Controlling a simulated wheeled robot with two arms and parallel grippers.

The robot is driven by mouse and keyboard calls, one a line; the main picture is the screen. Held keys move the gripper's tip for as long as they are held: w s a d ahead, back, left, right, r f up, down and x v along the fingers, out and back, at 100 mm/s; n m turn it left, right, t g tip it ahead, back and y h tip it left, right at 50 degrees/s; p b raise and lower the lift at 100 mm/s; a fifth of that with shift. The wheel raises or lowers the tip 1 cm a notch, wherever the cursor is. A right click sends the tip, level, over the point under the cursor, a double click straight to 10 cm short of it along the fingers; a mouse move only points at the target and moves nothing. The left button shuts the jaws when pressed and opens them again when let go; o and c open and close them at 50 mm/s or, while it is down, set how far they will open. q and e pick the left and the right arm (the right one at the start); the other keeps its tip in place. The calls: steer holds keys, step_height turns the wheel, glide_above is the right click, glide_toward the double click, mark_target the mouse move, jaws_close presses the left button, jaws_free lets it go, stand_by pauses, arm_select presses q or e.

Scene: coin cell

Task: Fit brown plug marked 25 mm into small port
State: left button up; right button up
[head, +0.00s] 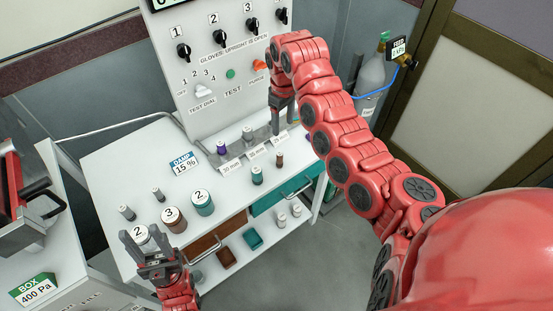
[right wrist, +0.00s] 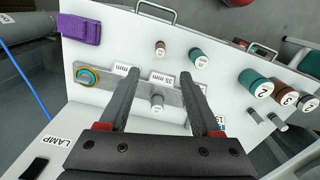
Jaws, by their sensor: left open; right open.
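A small brown plug (head: 280,159) stands on the white bench, right of a teal plug; it also shows in the right wrist view (right wrist: 160,48). Its marking is too small to read. A grey rack bar (right wrist: 112,86) has labels along it. Beside the 25 mm label (right wrist: 125,70), at its end, is a round port with teal and orange rings (right wrist: 88,75). My right gripper (head: 279,122) is open above the bar; its fingers (right wrist: 160,75) frame a grey plug, apparently without gripping it. My left gripper (head: 160,260) is open and empty at the bench's front left.
The teal plug (head: 257,175) stands near the brown one. Larger numbered plugs (head: 202,202) stand at the front left. A control panel (head: 215,75) rises behind.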

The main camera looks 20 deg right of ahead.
steer(key=b, duration=0.1)
glide_toward(280, 153)
steer(key=f, duration=0.5)
steer(key=shift+s+d+f, duration=0.2)
steer(key=shift+s, duration=0.2)
steer(key=shift+a+f+p, duration=0.1)
steer(key=shift+f+p, duration=0.2)
steer(key=f, duration=0.1)
steer(key=f+p, duration=0.1)
steer(key=f, duration=0.1)
steer(key=shift+w+a+f+p, duration=0.15)
steer(key=shift+w+f+p, duration=0.15)
steer(key=shift+p, duration=0.1)
steer(key=shift+f, duration=0.5)
jaws_close()
